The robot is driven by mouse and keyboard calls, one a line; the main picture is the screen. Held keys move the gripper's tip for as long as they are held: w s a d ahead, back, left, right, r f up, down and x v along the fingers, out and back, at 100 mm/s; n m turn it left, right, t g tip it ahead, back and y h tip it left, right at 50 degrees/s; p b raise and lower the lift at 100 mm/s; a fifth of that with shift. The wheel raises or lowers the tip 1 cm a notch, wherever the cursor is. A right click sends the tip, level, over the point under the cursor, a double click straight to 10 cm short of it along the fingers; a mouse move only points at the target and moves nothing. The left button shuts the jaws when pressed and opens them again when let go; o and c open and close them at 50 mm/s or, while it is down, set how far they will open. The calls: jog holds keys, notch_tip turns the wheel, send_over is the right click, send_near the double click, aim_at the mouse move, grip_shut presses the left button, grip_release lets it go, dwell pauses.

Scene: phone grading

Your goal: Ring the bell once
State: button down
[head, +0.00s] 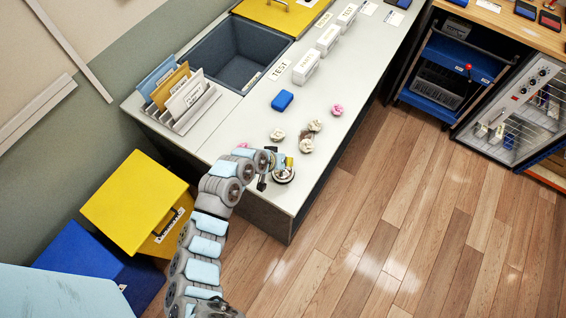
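A small round object that looks like the bell (285,177) sits on the pale counter (232,122) near its front corner. It has a dark rim and a light, metallic-looking top. My gripper (276,169) is right over and beside it at the end of my arm, partly covering it. I cannot tell whether the gripper touches the bell. The fingers are small and dark in this view, so I cannot tell whether they are open or shut.
Crumpled white pieces (306,146), a pink one (337,110) and a blue block (283,101) lie behind the bell. A folder rack (185,108), a grey basin (235,55) and white boxes (306,67) stand farther back. The wooden floor (375,225) to the right is clear.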

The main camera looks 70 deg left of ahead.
jog(key=shift+f, duration=0.45)
dwell(0.8)
jog(key=shift+r, duration=0.15)
jog(key=shift+r+p, duration=0.75)
jog(key=shift+r, duration=0.1)
jog(key=shift+r+p, duration=2.25)
jog(key=shift+r, duration=0.15)
